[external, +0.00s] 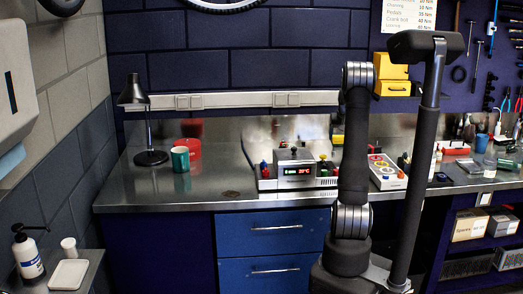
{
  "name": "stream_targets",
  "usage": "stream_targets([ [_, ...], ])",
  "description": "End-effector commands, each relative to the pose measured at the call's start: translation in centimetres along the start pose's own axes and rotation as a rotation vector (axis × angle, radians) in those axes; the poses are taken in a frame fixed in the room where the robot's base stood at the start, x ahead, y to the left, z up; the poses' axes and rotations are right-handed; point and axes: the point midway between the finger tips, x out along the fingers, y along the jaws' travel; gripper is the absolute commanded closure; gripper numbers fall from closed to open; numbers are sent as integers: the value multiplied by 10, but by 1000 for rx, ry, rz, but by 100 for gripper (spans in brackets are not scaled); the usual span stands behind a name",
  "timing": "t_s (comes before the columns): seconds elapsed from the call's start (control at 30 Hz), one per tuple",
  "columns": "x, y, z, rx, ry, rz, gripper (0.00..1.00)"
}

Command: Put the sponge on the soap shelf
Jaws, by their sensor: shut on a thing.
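The soap shelf (88,262) is a small steel shelf on the wall at the lower left. A white pump bottle (29,258), a small white cup-like item (69,247) and a flat white dish (69,274) stand on it. I cannot make out a sponge anywhere in the external view. My arm stands at the right of centre, far from the soap shelf, and reaches down to the bottom edge of the picture. My gripper's fingers do not show, so what they hold is hidden.
The steel workbench (215,195) holds a black lamp (150,157), a teal mug (181,159), a red container (190,148), a device with a lit display (297,168) and a tray of coloured parts (386,174). Blue drawers (275,232) lie below. A dispenser (17,85) hangs above the shelf.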

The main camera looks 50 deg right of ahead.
Motion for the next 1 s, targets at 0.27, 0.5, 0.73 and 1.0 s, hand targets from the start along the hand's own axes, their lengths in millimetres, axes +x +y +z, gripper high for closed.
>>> stream_targets([
  [0.27,-7,8,2,1,-1,-1,53],
  [0.5,-7,-24,-1,-11,0,-5,53],
  [0.73,-13,-115,-2,-29,0,-12,53],
  [1.0,-28,-227,16,-46,0,-20,53],
])
